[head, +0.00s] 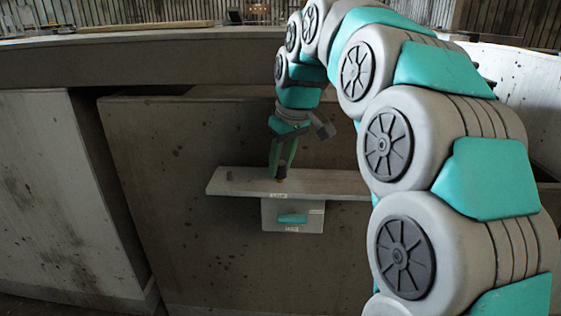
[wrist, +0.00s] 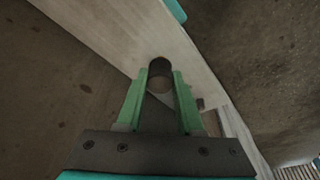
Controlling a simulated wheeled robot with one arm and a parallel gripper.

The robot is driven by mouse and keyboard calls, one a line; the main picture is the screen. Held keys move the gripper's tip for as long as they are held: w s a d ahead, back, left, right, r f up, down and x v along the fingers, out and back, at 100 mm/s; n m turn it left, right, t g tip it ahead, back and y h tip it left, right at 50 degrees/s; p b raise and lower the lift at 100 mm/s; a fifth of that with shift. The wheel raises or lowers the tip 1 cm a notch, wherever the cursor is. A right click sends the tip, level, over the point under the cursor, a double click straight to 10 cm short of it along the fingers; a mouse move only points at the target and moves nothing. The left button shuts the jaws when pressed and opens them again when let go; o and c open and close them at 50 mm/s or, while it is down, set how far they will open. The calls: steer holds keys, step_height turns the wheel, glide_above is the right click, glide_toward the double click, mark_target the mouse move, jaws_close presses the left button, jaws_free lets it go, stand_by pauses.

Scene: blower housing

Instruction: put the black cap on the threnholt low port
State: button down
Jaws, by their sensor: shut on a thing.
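My gripper (head: 281,176) points down over a pale ledge (head: 330,184), its green fingers closed. In the wrist view my gripper (wrist: 160,92) has a short dark cylinder (wrist: 160,68) between its fingertips; it looks like the black cap. In the head view a small brass-coloured spot (head: 281,180) shows just below the fingertips, at the ledge; I cannot tell whether it is part of a port or whether the cap touches it. A small dark stub (head: 229,174) stands on the ledge's left end. Small labels on the ledge front are unreadable, so I cannot identify the threnholt low port.
A pale box (head: 311,218) with a teal bar (head: 292,218) hangs under the ledge. A brown panel (head: 170,210) is behind it. A pale slanted wall (head: 55,190) stands at left, and a long grey counter (head: 180,62) runs above. My arm covers the right side.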

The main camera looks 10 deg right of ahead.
steer(key=shift+f, duration=0.5)
steer(key=shift+c, duration=2.3)
jaws_free()
steer(key=a+v, duration=0.1)
steer(key=v, duration=0.6)
steer(key=shift+d+r, duration=0.35)
steer(key=shift+d, duration=0.2)
steer(key=shift+s, duration=0.15)
steer(key=s+f+m+g, duration=0.2)
steer(key=s+f, duration=1.1)
steer(key=s, duration=0.3)
steer(key=s+a+f+m+g+h, duration=0.1)
steer(key=s+f+m+g, duration=0.1)
steer(key=s+f, duration=1)
steer(key=s+m, duration=0.1)
steer(key=s, duration=0.4)
steer(key=shift+f+g, duration=0.3)
steer(key=shift+f, duration=0.05)
